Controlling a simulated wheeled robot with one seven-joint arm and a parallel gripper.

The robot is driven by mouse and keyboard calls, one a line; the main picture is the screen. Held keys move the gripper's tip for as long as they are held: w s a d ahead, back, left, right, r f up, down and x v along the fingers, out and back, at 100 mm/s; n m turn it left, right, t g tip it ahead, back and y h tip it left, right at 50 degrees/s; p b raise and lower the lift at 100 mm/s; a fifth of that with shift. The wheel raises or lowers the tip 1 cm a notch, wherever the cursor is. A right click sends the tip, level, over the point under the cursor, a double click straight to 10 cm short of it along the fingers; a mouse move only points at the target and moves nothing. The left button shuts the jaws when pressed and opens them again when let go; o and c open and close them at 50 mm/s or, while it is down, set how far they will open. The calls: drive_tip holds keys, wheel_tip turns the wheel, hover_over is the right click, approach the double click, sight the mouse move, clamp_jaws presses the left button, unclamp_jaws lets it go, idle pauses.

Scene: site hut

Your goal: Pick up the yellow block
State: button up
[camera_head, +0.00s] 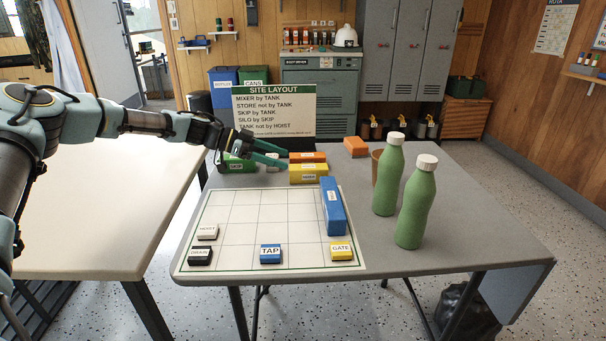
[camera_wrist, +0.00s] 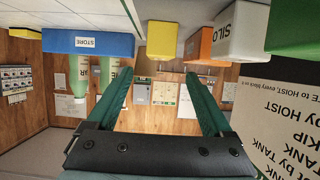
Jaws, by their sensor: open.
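The yellow block (camera_head: 308,174) is a long labelled block lying at the back of the grey table, just behind the grid board (camera_head: 262,214). In the wrist view the yellow block (camera_wrist: 162,40) shows beyond the fingertips, roughly between them in the picture. My gripper (camera_head: 285,156) is open and empty, to the left of the yellow block and apart from it. Its two green fingers (camera_wrist: 160,76) are spread wide in the wrist view. A smaller yellow piece marked GATE (camera_head: 341,253) lies at the board's front right corner.
An orange block (camera_head: 310,156) lies just behind the yellow one. A white SILO block (camera_wrist: 240,32) and a green block (camera_head: 236,166) lie to its left. A blue STORE block (camera_head: 333,206) stands on the board's right side. Two green bottles (camera_head: 415,205) stand farther right. The board's middle is clear.

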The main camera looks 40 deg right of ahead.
sight(306, 166)
drive_tip(key=p+x, duration=0.2)
drive_tip(key=x, duration=0.6)
drive_tip(key=shift+s+d+f, duration=0.1)
drive_tip(key=shift+s+f, duration=0.05)
drive_tip(key=shift+s, duration=0.05)
drive_tip(key=shift+s+d+f, duration=0.15)
drive_tip(key=shift+d+f, duration=0.15)
drive_tip(key=shift+c, duration=0.3)
clamp_jaws()
